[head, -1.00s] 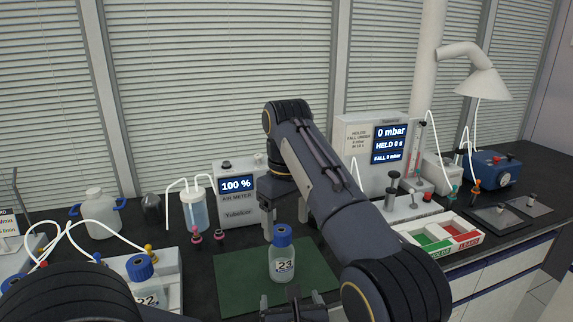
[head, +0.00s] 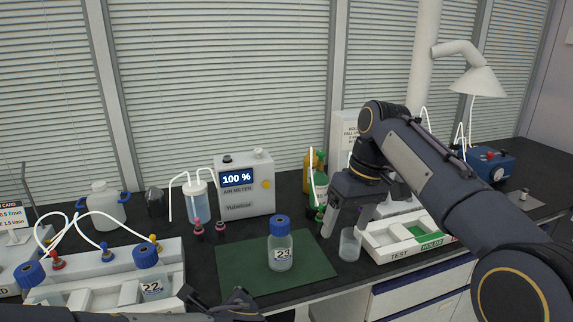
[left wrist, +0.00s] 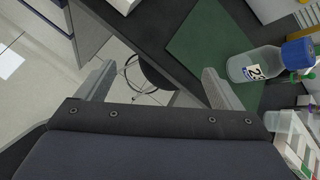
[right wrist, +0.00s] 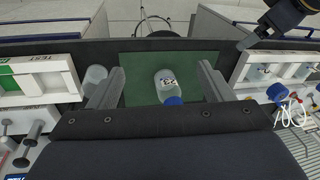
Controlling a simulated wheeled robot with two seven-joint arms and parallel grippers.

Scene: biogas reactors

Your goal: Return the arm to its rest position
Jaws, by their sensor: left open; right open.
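My right arm reaches in from the right, and its gripper (head: 347,215) points down, open and empty, beside the clear cup. In the right wrist view nothing is between the fingers' tips (right wrist: 160,80); the bottle lies beyond them in view. My left gripper (head: 222,298) is low at the front, left of the mat's front edge. It is open and empty in the left wrist view (left wrist: 158,82). The blue-capped bottle 23 (head: 281,251) stands upright on the green mat (head: 240,275), apart from both grippers. It also shows in the left wrist view (left wrist: 245,67).
A clear cup (head: 349,246) stands close under my right gripper, beside the white test tray (head: 385,247). A rack (head: 110,268) with blue-capped bottles is at left. The air meter (head: 246,188) and a tubed bottle (head: 197,200) stand behind the mat.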

